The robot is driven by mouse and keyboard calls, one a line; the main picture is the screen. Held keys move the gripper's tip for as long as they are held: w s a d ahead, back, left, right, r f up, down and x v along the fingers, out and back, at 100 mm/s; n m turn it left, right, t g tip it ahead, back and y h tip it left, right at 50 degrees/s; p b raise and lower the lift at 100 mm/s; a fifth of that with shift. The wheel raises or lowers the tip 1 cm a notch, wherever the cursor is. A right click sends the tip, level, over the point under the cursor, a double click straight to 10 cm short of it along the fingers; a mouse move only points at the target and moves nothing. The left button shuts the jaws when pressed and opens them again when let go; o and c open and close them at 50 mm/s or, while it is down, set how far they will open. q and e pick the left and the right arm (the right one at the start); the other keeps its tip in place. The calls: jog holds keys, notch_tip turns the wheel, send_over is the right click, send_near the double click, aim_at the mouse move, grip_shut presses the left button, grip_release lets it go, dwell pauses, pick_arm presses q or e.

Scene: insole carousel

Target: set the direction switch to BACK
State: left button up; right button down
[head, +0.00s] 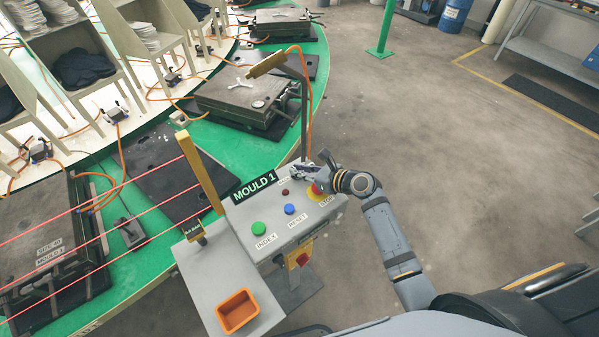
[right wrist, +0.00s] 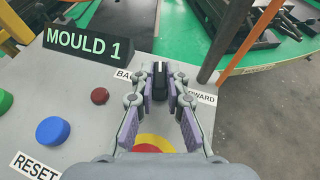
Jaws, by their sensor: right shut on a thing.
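The direction switch (right wrist: 160,76) is a small black knob on the grey MOULD 1 control panel (head: 265,215). In the right wrist view it stands between a label beginning BA (right wrist: 122,75), partly hidden, and a label ending WARD (right wrist: 203,97). My right gripper (head: 300,170) is over the far right of the panel, with its fingers (right wrist: 160,88) shut on the knob from both sides. The knob points nearly straight away from the wrist, between the two labels. In the head view the gripper hides the switch. My left gripper is not in view.
The red and yellow STOP button (right wrist: 154,145) is close under the right gripper. A dark red button (right wrist: 100,96), blue RESET button (head: 289,209) and green INDEX button (head: 259,228) are to its left. An orange bin (head: 238,311) and a yellow light-curtain post (head: 200,170) stand further left.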

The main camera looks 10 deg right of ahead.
jog(key=n+g+y, duration=0.1)
jog(key=n+g+y+b, duration=0.1)
jog(key=n+g, duration=0.1)
jog(key=n+g+y+b, duration=0.1)
jog(key=n+y, duration=0.1)
jog(key=shift+w+d+g, duration=0.25)
jog(key=shift+w+g, duration=0.05)
jog(key=shift+g, duration=0.1)
jog(key=shift+n, duration=0.3)
jog(key=c, duration=1.4)
grip_release()
jog(key=shift+o, duration=0.2)
